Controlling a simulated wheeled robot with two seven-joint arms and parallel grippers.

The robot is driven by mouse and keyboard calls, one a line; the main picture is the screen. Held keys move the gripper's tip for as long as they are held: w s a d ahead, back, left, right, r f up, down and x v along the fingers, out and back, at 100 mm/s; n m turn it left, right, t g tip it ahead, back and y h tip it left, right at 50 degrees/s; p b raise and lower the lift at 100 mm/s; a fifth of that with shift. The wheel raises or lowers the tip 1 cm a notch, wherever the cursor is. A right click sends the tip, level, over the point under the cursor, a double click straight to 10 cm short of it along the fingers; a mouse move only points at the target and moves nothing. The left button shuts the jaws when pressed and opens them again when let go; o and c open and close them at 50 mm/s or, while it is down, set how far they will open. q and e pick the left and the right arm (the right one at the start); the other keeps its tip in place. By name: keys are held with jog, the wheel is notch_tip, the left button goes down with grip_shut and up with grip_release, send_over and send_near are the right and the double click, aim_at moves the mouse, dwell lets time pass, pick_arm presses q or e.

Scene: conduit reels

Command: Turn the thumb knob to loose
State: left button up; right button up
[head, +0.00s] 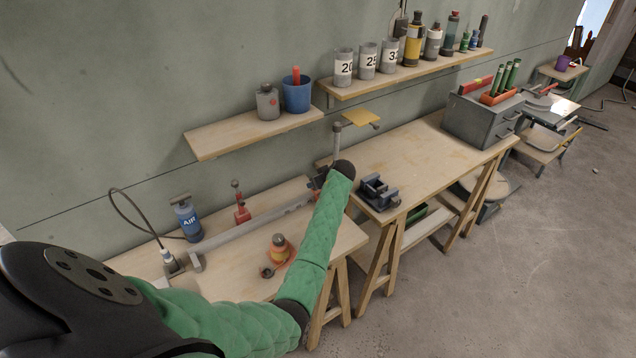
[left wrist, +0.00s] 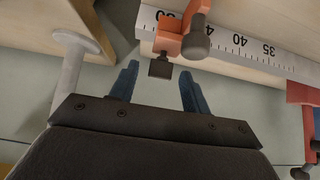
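In the left wrist view, an orange-red clamp (left wrist: 168,36) sits on a white ruled scale (left wrist: 245,45) with black numbers. A dark block-shaped knob (left wrist: 160,68) on a short stem projects from the clamp, and a dark round knob (left wrist: 196,42) ends its other arm. I cannot tell which is the thumb knob. My left gripper (left wrist: 159,70) is open, its blue fingers either side of the block-shaped knob with gaps visible. In the head view my green-sleeved left arm reaches the far end of the long grey bar (head: 245,226); its gripper is mostly hidden. My right gripper is out of view.
Another red part (left wrist: 305,94) with dark knobs is at the right in the wrist view. On the bench stand a blue air bottle (head: 187,218), a red stand (head: 241,205) and an orange-black bottle (head: 279,248). A dark vise (head: 379,192) sits on the adjoining bench. A shelf (head: 250,132) hangs above.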

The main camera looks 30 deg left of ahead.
pick_arm(q)
jog(key=shift+s+d+r+b, duration=0.15)
jog(key=shift+d+r+b, duration=0.15)
jog(key=shift+d+b, duration=0.15)
jog(key=b+v, duration=0.2)
jog(key=v, duration=0.4)
jog(key=shift+r, duration=0.35)
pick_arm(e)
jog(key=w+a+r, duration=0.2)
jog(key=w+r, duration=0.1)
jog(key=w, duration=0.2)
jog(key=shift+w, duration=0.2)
pick_arm(q)
jog(key=shift+s+d+f, duration=0.1)
jog(key=shift+s, duration=0.05)
